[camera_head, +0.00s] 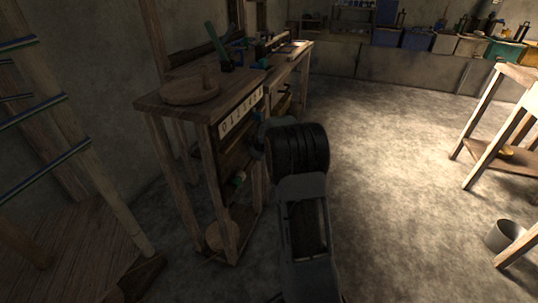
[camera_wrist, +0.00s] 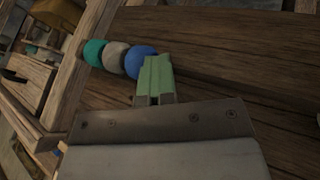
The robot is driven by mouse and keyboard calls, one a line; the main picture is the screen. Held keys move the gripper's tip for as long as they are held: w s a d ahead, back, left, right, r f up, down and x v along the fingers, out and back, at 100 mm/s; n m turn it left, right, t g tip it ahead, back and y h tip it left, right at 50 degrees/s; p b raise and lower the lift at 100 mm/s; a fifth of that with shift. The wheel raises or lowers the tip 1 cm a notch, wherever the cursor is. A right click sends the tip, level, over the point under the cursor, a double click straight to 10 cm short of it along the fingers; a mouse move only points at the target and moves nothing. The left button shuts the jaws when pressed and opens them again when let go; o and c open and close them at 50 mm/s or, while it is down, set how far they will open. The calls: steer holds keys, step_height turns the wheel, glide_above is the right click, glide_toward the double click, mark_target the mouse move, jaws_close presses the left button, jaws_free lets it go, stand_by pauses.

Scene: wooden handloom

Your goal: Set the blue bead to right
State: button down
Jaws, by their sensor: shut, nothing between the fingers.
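The blue bead (camera_wrist: 140,60) is the right-hand one of three beads in a row in the wrist view. A grey-white bead (camera_wrist: 115,57) sits close beside it, and a teal bead (camera_wrist: 94,52) is at the left end. My gripper (camera_wrist: 156,75) has its green fingers shut with nothing between them. The fingertips are just right of the blue bead and overlap its edge; I cannot tell whether they touch it. In the head view, my arm covers most of the gripper and the beads cannot be made out clearly.
A wooden bench (camera_head: 158,104) bears a light panel with dark marks (camera_head: 241,113) on its side. A round wooden disc (camera_head: 190,91) lies on top. A wooden frame with bars stands left. The floor (camera_head: 395,170) to the right is clear up to a table and bucket (camera_head: 503,236).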

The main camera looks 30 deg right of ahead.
steer(key=shift+w+r, duration=0.25)
steer(key=s+a+r+m+g+p, duration=0.1)
steer(key=s+a+r+m+p, duration=0.1)
steer(key=s+a+r+p, duration=0.5)
steer(key=s+a+r+m+g+y+p, duration=0.1)
steer(key=s+a+r+p, duration=0.6)
steer(key=s+r+p, duration=0.7)
steer(key=s+a+r+m+g+y+p, duration=0.1)
steer(key=s+a+r+m+p, duration=0.2)
steer(key=s+a+r+p, duration=0.5)
steer(key=s+r+p, duration=0.3)
steer(key=r+p, duration=0.1)
steer(key=r, duration=0.7)
steer(key=shift+s+r+g, duration=0.2)
steer(key=shift+s+g, duration=0.1)
steer(key=shift+s, duration=0.05)
steer(key=shift+d, duration=0.15)
